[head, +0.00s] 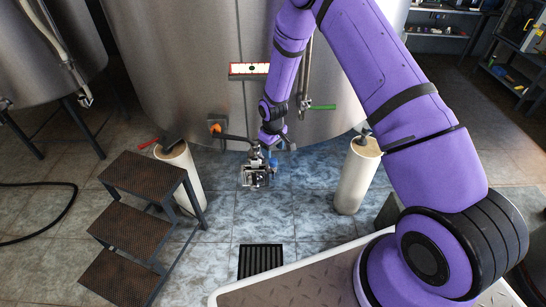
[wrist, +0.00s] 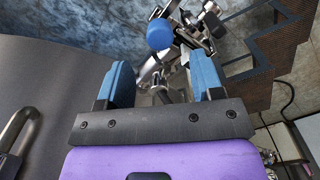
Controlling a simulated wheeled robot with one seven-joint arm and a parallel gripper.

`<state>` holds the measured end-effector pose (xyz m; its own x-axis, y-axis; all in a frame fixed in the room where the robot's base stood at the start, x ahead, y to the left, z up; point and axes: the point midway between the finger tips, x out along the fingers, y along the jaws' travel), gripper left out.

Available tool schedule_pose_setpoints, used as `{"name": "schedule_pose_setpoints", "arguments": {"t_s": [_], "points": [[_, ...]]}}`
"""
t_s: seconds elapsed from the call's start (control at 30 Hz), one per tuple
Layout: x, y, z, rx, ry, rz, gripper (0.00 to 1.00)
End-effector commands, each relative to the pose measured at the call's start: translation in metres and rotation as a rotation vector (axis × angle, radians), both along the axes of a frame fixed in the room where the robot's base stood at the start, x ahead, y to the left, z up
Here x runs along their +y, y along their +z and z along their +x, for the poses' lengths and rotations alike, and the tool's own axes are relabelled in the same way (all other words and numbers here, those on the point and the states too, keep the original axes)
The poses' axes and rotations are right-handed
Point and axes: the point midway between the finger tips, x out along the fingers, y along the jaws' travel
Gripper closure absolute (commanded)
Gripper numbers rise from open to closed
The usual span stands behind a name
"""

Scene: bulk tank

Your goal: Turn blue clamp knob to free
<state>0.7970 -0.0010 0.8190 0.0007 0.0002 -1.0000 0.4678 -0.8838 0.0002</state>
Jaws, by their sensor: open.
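The blue clamp knob (wrist: 160,34) shows as a round blue cap in the wrist view, on metal clamp and pipe fittings (wrist: 196,30). It lies just beyond the fingertips and between their lines, with no contact that I can see. My gripper (wrist: 162,82) is open and empty, with its two blue-padded fingers apart. In the head view my gripper (head: 272,156) is low in front of the steel tank, close to the metal fitting (head: 256,176). The knob cannot be told apart from the blue finger pads there.
The large steel tank (head: 185,70) stands behind, with a green-handled valve (head: 322,107) and an orange-capped outlet (head: 214,128). Dark steps (head: 140,175) stand at left. White cylinders (head: 358,175) stand on both sides of the fitting. A floor drain (head: 261,260) lies in front.

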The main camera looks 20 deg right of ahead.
Motion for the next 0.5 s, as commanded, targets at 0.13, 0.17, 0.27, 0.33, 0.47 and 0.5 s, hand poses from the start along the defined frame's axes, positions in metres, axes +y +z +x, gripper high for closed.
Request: {"name": "schedule_pose_setpoints", "arguments": {"t_s": [0.13, 0.17, 0.27, 0.33, 0.47, 0.5], "points": [[0.0, 0.026, 0.001, -0.003, 0.0, 0.001, 0.39], [0.0, 0.03, 0.001, -0.003, 0.0, 0.001, 0.39], [0.0, 0.04, 0.001, -0.002, -0.001, 0.0, 0.39], [0.0, 0.045, 0.0, 0.0, -0.001, 0.0, 0.39], [-0.001, 0.048, 0.0, 0.0, -0.001, 0.0, 0.39], [0.0, 0.048, 0.0, 0.0, -0.001, 0.0, 0.39]]}}
